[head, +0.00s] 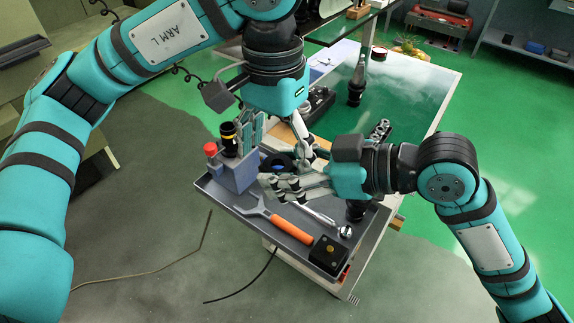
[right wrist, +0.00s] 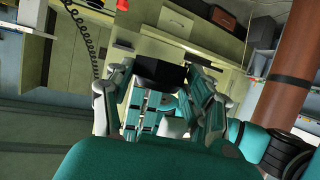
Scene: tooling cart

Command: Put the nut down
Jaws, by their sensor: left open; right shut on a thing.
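A dark, ring-like piece with a blue patch (head: 279,161), which I take for the nut, shows at the fingers of my right gripper (head: 274,182) in the head view. In the right wrist view a black piece (right wrist: 158,72) sits between the fingertips, so the right gripper is shut on it. It is held above the tray of the cart (head: 238,205). My left gripper (head: 252,135) is open and points down just behind the grey holder (head: 236,173). Its fingertips are partly hidden.
The holder bears a red knob (head: 211,149) and a black cylinder with a yellow band (head: 229,139). An orange-handled wrench (head: 290,229), a ratchet (head: 344,231) and a black box (head: 328,254) lie on the tray. The green table surface (head: 400,85) behind has free room.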

